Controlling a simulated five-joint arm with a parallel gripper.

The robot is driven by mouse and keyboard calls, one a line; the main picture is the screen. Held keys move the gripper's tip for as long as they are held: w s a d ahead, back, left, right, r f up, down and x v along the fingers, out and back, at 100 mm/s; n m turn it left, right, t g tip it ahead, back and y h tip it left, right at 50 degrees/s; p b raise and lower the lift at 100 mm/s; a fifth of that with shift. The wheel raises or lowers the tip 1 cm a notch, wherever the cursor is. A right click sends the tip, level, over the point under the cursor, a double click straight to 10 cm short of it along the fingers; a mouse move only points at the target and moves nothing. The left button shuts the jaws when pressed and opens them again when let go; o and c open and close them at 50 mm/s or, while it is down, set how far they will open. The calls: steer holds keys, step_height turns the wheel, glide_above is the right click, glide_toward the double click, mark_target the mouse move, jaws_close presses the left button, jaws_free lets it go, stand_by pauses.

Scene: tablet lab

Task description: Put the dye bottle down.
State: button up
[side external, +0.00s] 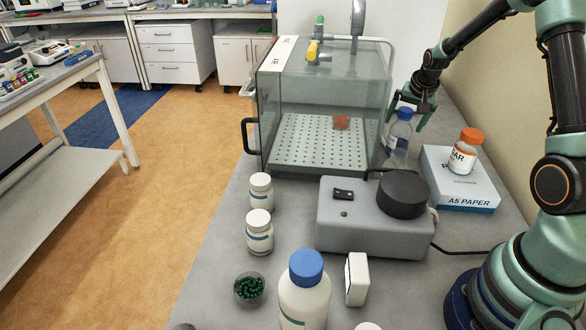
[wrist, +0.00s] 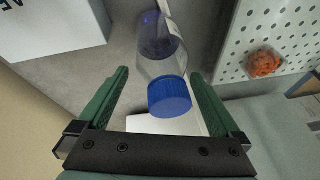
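The dye bottle is a clear bottle with a blue cap and bluish contents. In the side view the bottle (side external: 399,137) stands upright on the grey bench, just right of the clear chamber. In the wrist view the bottle (wrist: 163,45) shows its cap toward me, between my fingers. My gripper (side external: 412,104) is above and around the bottle's top. In the wrist view my gripper (wrist: 158,76) is open, with a gap between the cap and each finger. The bottle's base is partly hard to see.
A clear chamber (side external: 322,95) with a perforated floor and an orange lump (side external: 341,122) stands to the left. A paper box (side external: 458,184) bearing an orange-capped jar (side external: 467,150) is to the right. A grey device (side external: 350,225) with a black disc is in front.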

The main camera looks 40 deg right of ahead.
steer(key=v, duration=1.2)
steer(key=shift+r, duration=0.15)
steer(key=s+a+r+n, duration=0.1)
steer(key=s+a+n, duration=0.2)
steer(key=a, duration=0.5)
steer(key=s+a+r+n+t+y, duration=0.1)
steer(key=s+a+n, duration=0.3)
steer(key=a, duration=0.5)
steer(key=s+a+r+n+t+y, duration=0.1)
steer(key=s+a+r+n, duration=0.2)
steer(key=a, duration=0.6)
steer(key=shift+s+r+n, duration=0.2)
steer(key=shift+s+n, duration=0.45)
steer(key=shift+n, duration=0.05)
